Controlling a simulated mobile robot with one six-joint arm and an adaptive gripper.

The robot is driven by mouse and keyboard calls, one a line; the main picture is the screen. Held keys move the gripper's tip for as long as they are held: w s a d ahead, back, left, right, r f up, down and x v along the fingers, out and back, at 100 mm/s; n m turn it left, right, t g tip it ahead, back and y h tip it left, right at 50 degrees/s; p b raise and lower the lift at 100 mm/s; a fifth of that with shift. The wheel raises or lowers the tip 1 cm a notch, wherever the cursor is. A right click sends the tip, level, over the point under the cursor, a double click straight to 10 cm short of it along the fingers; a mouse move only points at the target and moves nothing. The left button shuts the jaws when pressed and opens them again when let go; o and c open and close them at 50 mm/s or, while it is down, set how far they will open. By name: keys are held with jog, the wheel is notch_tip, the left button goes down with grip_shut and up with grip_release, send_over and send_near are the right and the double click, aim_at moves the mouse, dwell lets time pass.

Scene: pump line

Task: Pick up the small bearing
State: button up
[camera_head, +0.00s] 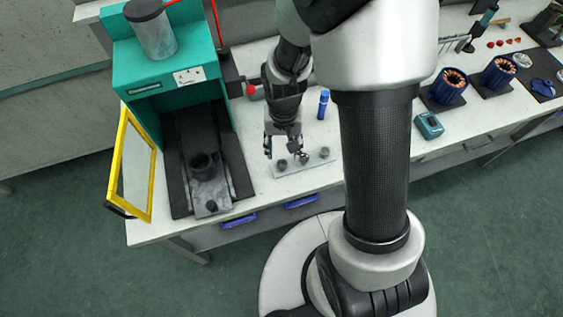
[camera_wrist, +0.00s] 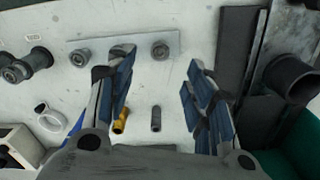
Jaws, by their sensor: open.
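A light metal plate (camera_head: 313,160) lies on the white bench right of the teal press. It bears three small dark round parts, which look like bearings of different sizes; I cannot tell surely which is the small bearing. In the wrist view the plate (camera_wrist: 142,42) lies beyond my fingertips, with a left part (camera_wrist: 80,58), a middle part (camera_wrist: 122,49) partly hidden by my left finger, and a right part (camera_wrist: 160,50). My gripper (camera_head: 283,147) points down above the plate. It is open and empty in the wrist view (camera_wrist: 157,75), its fingers wide apart.
The teal press (camera_head: 130,75) with a yellow-framed door (camera_head: 130,165) stands left of my gripper. A blue bottle (camera_head: 323,104) stands behind the plate. In the wrist view a yellow piece (camera_wrist: 120,121) and a dark cylinder (camera_wrist: 156,118) lie between the fingers.

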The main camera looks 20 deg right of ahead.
aim_at(283, 164)
jog(key=f+b, duration=0.1)
jog(key=f, duration=0.2)
jog(key=f+b, duration=0.1)
jog(key=f, duration=0.1)
jog(key=f+b, duration=0.1)
jog(key=f, duration=0.2)
jog(key=shift+w+f, duration=0.3)
jog(key=shift+f, duration=0.05)
jog(key=shift+r, duration=0.1)
jog(key=shift+c, duration=0.3)
jog(key=c, duration=0.8)
